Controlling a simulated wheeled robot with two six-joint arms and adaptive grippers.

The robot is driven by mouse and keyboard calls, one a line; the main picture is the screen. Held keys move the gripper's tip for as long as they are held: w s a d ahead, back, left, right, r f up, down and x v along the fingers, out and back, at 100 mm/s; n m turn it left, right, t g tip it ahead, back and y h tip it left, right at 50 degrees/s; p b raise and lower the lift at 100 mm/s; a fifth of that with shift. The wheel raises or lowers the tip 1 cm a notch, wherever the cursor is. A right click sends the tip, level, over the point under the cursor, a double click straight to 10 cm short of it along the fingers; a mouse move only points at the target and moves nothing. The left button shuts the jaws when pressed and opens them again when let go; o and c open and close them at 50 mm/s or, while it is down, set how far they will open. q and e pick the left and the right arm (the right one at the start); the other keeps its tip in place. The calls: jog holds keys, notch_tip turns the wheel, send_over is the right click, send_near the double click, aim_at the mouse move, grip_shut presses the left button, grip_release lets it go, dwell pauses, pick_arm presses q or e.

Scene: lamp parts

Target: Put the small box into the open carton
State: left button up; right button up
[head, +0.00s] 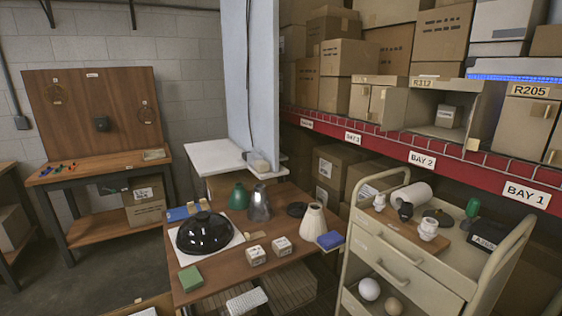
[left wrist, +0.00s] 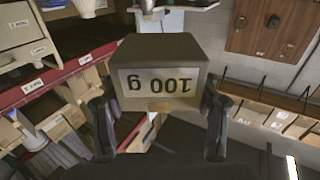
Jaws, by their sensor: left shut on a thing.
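My left gripper (left wrist: 160,98) is shut on a dark, box-shaped block (left wrist: 163,82) with a pale label reading "100 g", upside down in the left wrist view. One finger lies on each side of it. I cannot tell whether it is the small box. Neither this gripper nor the block shows in the head view. An open carton (head: 412,112) marked R312 stands on the red shelf with its flaps spread. A small pale box (head: 446,116) sits inside it. Two small labelled boxes (head: 256,255) (head: 282,246) stand on the wooden table. My right gripper is not in view.
The wooden table (head: 215,286) also holds a black dome, a green shade, a cream shade and blue boxes. A cream trolley (head: 450,262) with bulbs stands in front of the shelf (head: 390,147). Carton R205 (head: 527,118) is beside the open carton. Floor is clear at left.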

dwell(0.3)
pick_arm(q)
jog(key=w+a+f+m+h+b, duration=0.3)
jog(key=a+f+b, duration=0.5)
jog(key=b, duration=0.7)
jog(key=w+a+h, duration=0.1)
jog(key=a+h, duration=0.1)
jog(key=shift+a+f+g, duration=0.3)
jog(key=shift+a+f, duration=0.1)
